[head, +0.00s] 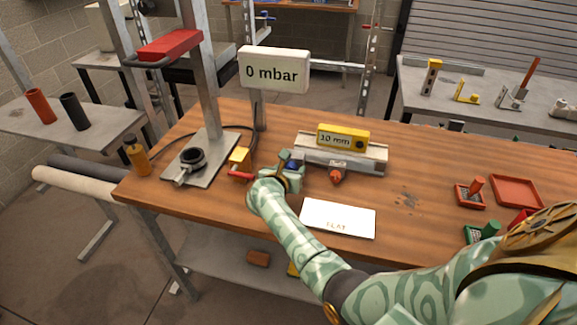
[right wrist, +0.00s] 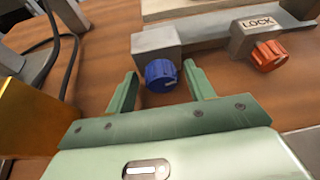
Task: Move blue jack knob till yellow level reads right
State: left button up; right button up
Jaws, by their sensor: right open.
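The blue jack knob (right wrist: 161,75) sits on the front of a grey metal base (right wrist: 157,42) in the right wrist view. In the head view the knob (head: 291,166) is mostly hidden behind my right gripper (head: 289,163). The yellow level (head: 343,137) lies on the grey jack platform (head: 360,160) and its display reads "10 mm". My right gripper (right wrist: 160,88) is open, its two green fingers on either side of the knob's front, with gaps visible. My left gripper is in neither view.
A red knob (head: 337,177) beside a "LOCK" label (right wrist: 257,22) is right of the blue knob. A white "FLAT" card (head: 338,217) lies in front. A yellow block (head: 240,160) is close on the left. A "0 mbar" display (head: 273,71) stands behind. Bare wood (head: 420,165) lies right.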

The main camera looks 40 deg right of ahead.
jog(key=shift+c, duration=0.3)
jog(key=c, duration=0.9)
jog(key=shift+s+f+m+t+b, duration=0.15)
jog(key=shift+m+t+b, duration=0.15)
jog(key=shift+m+b, duration=0.2)
jog(key=shift+d+f+m+t+y+b, duration=0.1)
jog(key=shift+m+t+y+b, duration=0.65)
jog(key=shift+m, duration=0.25)
jog(key=shift+s+m, duration=0.1)
jog(key=shift+m, duration=0.2)
jog(key=shift+r, duration=0.3)
jog(key=o, duration=1)
jog(key=shift+c, duration=0.2)
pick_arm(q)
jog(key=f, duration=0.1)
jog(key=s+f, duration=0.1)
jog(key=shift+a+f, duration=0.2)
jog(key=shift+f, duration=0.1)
